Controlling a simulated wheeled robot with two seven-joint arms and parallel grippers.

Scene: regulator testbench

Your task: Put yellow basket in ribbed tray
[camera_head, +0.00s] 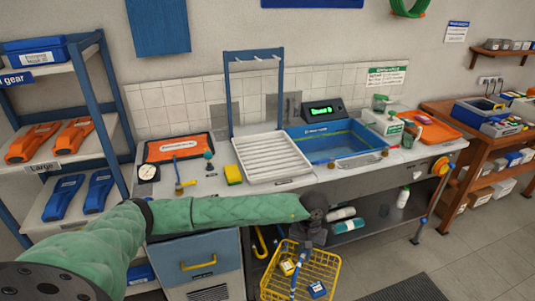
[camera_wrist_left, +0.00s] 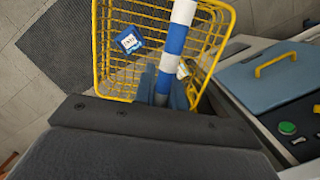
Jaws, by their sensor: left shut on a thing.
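The yellow wire basket (camera_head: 333,268) hangs in front of the bench, below the worktop. It holds blue-labelled and yellow small items. It also fills the upper part of the left wrist view (camera_wrist_left: 101,45). My left gripper (camera_head: 312,236) is shut on the basket's blue-and-white striped handle (camera_wrist_left: 173,42); the fingers partly show in the left wrist view (camera_wrist_left: 168,96). The ribbed tray (camera_head: 268,157) is the white draining surface on the worktop, left of the blue sink, and looks empty. My right gripper is out of view.
A blue sink (camera_head: 335,145) adjoins the tray on the right. A tall blue rack frame (camera_head: 228,95) stands behind the tray. A blue cabinet (camera_head: 195,258) with a yellow handle is beside the basket. The bench front edge lies between.

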